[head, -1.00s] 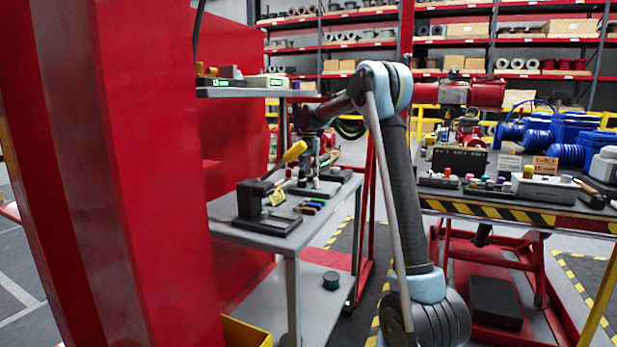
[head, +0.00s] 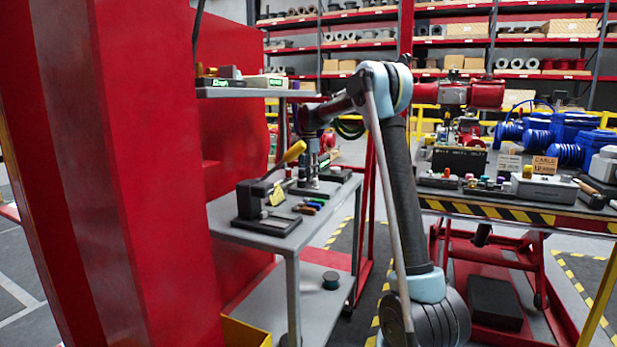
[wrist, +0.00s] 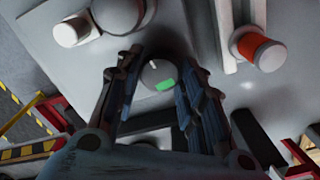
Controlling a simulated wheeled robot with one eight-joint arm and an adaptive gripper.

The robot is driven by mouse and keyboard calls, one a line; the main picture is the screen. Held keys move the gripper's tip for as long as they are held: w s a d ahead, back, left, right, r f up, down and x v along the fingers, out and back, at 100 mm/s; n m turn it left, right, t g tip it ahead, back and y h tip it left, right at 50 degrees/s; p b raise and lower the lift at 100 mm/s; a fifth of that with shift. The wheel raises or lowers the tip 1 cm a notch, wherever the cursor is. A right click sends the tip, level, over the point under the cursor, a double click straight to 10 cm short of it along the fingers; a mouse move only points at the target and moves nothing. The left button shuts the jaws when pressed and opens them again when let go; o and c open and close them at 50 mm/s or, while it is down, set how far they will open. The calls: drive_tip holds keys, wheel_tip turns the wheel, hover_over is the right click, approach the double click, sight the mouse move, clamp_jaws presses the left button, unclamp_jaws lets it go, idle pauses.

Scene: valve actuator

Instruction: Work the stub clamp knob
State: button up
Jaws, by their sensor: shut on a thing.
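In the wrist view, a round grey knob (wrist: 152,74) with a short white mark and a green patch sits between the two ribbed dark fingers of my gripper (wrist: 157,62). The fingers are closed in on the knob from the left and right. In the head view, my gripper (head: 309,178) points down at the far part of the grey bench (head: 325,207). The knob is too small and covered to make out there.
In the wrist view, a white cylinder (wrist: 72,32) and an orange-banded cylinder (wrist: 262,50) flank the knob. A tall red panel (head: 130,170) stands left.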

drive_tip(key=shift+o, duration=0.2)
drive_tip(key=shift+a+m, duration=0.15)
drive_tip(key=shift+m, duration=0.15)
drive_tip(key=o, duration=1)
drive_tip(key=shift+o, duration=0.2)
drive_tip(key=shift+r, duration=0.15)
wheel_tip(320, 180, up, 12)
drive_tip(key=shift+f, duration=0.2)
